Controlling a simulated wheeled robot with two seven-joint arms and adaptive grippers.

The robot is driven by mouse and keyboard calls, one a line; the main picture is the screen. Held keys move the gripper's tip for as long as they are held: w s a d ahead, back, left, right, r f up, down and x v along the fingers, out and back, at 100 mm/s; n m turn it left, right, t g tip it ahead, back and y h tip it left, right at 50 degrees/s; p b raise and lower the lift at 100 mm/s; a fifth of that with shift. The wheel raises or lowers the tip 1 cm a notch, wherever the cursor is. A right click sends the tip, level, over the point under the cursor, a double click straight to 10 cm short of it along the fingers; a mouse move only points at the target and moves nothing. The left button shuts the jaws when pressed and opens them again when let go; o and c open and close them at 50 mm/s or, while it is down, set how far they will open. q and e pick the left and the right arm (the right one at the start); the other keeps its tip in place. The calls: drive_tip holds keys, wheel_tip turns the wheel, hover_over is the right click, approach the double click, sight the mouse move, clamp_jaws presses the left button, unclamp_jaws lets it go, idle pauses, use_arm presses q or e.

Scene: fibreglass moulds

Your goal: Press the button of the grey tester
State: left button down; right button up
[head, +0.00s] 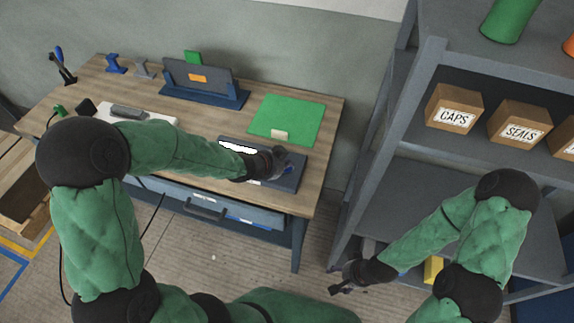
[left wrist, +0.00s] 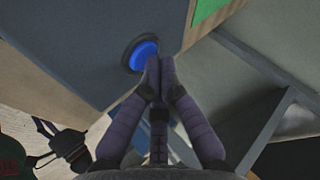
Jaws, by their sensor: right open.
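The grey tester (head: 290,183) lies flat at the right front of the wooden workbench, with a white display strip on its left part. Its round blue button (left wrist: 143,54) with a dark rim shows in the left wrist view. My left gripper (head: 281,158) is over the tester's right part. In the left wrist view its fingertips (left wrist: 160,66) are together with nothing between them, overlapping the button's right edge. I cannot tell whether they touch it. My right gripper (head: 347,284) is open and empty, low in front of the shelf.
A green mat (head: 288,119) with a small beige block lies behind the tester. A blue stand (head: 205,92) with a grey panel stands at the back. A grey shelf (head: 445,58) with labelled cardboard boxes (head: 453,107) rises on the right, apart from the bench.

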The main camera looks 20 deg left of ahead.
use_arm(q)
drive_tip(key=shift+r, duration=0.3)
wheel_tip(320, 180, up, 6)
drive_tip(key=p, duration=0.5)
drive_tip(key=shift+r+p, duration=0.1)
drive_tip(key=shift+p, duration=0.2)
